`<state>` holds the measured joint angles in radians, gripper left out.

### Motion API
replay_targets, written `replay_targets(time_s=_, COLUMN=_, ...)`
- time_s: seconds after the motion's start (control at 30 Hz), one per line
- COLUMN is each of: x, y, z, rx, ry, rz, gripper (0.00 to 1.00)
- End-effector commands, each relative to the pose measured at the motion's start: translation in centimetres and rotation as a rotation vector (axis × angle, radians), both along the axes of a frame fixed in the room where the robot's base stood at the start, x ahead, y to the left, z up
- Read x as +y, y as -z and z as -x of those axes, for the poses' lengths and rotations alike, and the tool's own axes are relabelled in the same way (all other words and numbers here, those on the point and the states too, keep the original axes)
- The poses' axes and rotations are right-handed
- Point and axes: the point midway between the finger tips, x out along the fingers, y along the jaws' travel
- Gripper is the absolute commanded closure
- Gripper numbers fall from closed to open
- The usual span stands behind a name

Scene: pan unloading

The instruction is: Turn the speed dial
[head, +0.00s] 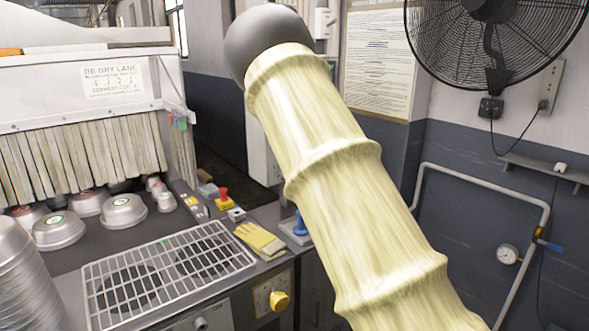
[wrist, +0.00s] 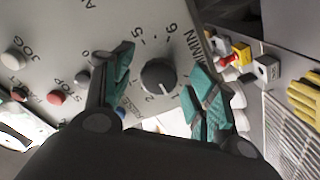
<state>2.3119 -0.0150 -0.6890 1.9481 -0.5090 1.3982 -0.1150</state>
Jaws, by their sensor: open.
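The speed dial (wrist: 158,76) is a round black knob on a grey control panel (wrist: 95,30), ringed by printed numbers and the letters "MIN". My gripper (wrist: 162,66) is open in the wrist view, with one teal-padded finger to the left of the dial and one to the right. The dial shows between the fingers, with a visible gap on its left side. I cannot tell how far the fingertips are from the panel. My gripper and the dial are not visible in the head view, where my pale-sleeved arm fills the middle.
The panel also has a red button (wrist: 55,98) marked STOP and a pale JOG button (wrist: 13,59). A red-and-yellow emergency button (head: 224,199), yellow gloves (head: 260,239) and a wire rack (head: 165,270) lie to the left of my arm. Stacked metal pans (head: 18,285) stand far left.

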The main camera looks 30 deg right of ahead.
Motion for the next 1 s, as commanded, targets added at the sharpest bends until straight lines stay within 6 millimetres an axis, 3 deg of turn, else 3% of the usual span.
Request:
replay_targets(time_s=0.6, x=-0.9, y=0.0, z=9.9, rx=0.001, ry=0.002, rz=-0.001, gripper=0.42)
replay_targets(time_s=1.0, x=-0.9, y=0.0, z=11.1, rx=0.0, ry=0.001, rz=0.0, gripper=0.42)
